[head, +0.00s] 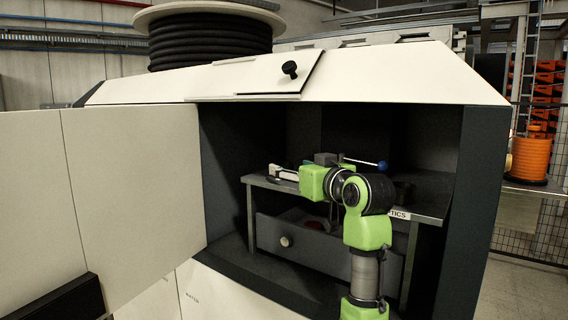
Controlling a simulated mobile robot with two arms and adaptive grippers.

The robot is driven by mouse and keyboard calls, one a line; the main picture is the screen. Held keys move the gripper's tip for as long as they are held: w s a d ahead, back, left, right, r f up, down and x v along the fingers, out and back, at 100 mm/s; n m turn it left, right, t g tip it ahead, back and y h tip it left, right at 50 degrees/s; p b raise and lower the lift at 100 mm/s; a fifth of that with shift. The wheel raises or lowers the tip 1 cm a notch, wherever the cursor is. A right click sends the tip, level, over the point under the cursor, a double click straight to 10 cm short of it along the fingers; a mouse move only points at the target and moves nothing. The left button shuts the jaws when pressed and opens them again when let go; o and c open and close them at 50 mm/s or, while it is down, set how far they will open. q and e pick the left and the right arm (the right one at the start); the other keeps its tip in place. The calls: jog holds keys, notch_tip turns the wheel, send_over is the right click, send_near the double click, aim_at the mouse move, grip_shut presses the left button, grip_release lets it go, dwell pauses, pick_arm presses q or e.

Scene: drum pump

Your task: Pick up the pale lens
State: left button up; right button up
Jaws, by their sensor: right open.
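I cannot make out the pale lens in the head view. A grey drawer (268,234) with a round knob stands open under the shelf inside the cabinet. A small dark red item (314,225) shows in the drawer, partly in shadow. My right arm reaches up into the cabinet from the lower right. My right gripper (331,214) is open, at the drawer's opening; its fingers are small, dark and mostly hidden by my green arm links. Whether anything lies between the fingers is not visible. My left gripper is not in view.
The grey shelf (428,207) above the drawer bears a pale grey bar-like item (283,173) and a blue-tipped rod (381,164). The cabinet's cream door (130,195) is swung open at left. Dark side walls bound the opening. An orange spool (531,158) stands outside at right.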

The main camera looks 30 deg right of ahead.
aim_at(288, 166)
jog(key=shift+w+p, duration=0.5)
jog(key=shift+w, duration=0.65)
jog(key=shift+w+d+f, duration=0.1)
jog(key=shift+w+f, duration=0.05)
jog(key=shift+w, duration=0.25)
jog(key=shift+s, duration=0.15)
jog(key=c, duration=1.2)
jog(key=shift+c, duration=0.2)
